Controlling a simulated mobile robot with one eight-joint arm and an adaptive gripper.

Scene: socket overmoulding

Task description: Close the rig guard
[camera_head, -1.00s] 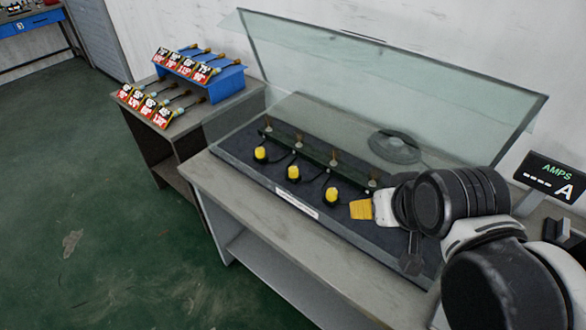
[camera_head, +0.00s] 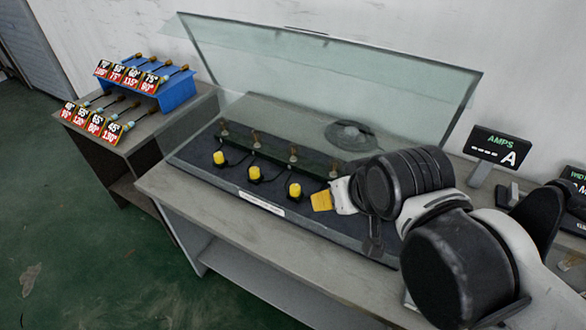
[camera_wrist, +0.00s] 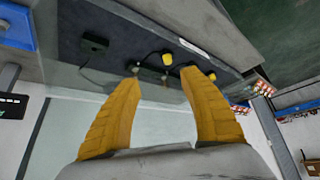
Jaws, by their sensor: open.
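The rig guard (camera_head: 330,65) is a clear, greenish glass-like cover over the long rig. Its large panel stands raised and tilted back towards the wall, so the front is open. Under it the rig's dark bed (camera_head: 205,162) carries a green rail (camera_head: 270,152) with several posts and yellow knobs (camera_head: 254,173). My gripper (camera_head: 321,201) has yellow fingers and is near the right part of the rig's front, below the raised panel. In the wrist view my gripper (camera_wrist: 160,75) has its two fingers wide apart, with nothing between them. My arm hides the rig's right end.
An AMPS display (camera_head: 498,147) stands right of the rig, with another display at the right edge. A dark round object (camera_head: 350,134) lies behind the rail. Green floor at left is clear.

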